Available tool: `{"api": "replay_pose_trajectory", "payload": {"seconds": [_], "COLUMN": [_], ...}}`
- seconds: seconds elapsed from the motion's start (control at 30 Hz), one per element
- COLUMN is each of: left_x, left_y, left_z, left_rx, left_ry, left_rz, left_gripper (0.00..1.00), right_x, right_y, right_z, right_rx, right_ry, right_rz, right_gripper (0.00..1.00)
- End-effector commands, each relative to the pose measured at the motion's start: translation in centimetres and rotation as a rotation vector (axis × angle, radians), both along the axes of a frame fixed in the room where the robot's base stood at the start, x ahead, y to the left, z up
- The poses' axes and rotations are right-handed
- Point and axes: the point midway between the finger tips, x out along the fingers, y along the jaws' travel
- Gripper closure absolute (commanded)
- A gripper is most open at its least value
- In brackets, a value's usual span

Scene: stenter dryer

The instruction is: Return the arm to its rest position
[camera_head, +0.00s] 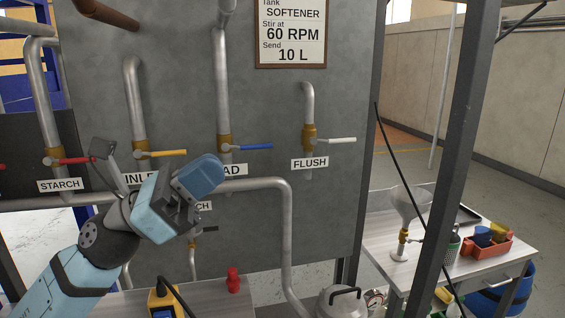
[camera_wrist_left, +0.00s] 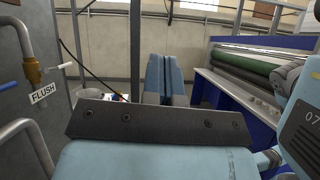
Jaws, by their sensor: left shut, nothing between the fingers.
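My left arm comes in from the lower left in the head view, with its light-blue left gripper (camera_head: 202,176) raised in front of the grey valve panel (camera_head: 265,110). In the left wrist view the two blue fingers of the left gripper (camera_wrist_left: 165,76) lie together, shut and empty. The gripper partly covers the labels behind it, and I cannot tell its exact gap to the panel. My right gripper is in neither view.
The panel has pipes with red (camera_head: 75,161), yellow (camera_head: 168,153), blue (camera_head: 256,147) and white (camera_head: 342,140) valve handles. A dark post (camera_head: 458,150) stands at the right, by a side table (camera_head: 490,265) with a funnel (camera_head: 410,205). A lidded pot (camera_head: 341,302) sits low in front.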

Motion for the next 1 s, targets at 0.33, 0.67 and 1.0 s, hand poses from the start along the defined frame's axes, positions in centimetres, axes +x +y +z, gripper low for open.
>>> {"api": "replay_pose_trajectory", "payload": {"seconds": [0.33,0.67,1.0], "left_x": [4.1,-3.9,-14.2], "left_y": [10.0,16.2,16.8], "left_z": [-13.1,-34.6,-43.4], "left_rx": [-0.949,-1.841,2.162], "left_ry": [1.091,1.898,-2.025], "left_rz": [0.052,0.362,-0.662], "left_gripper": [1.0,1.0,1.0], "right_x": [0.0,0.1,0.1], "right_y": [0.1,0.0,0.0], "right_z": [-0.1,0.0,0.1], "right_rx": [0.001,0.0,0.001], "right_ry": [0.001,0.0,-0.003], "right_rz": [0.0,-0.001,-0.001], "right_gripper": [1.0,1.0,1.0]}}
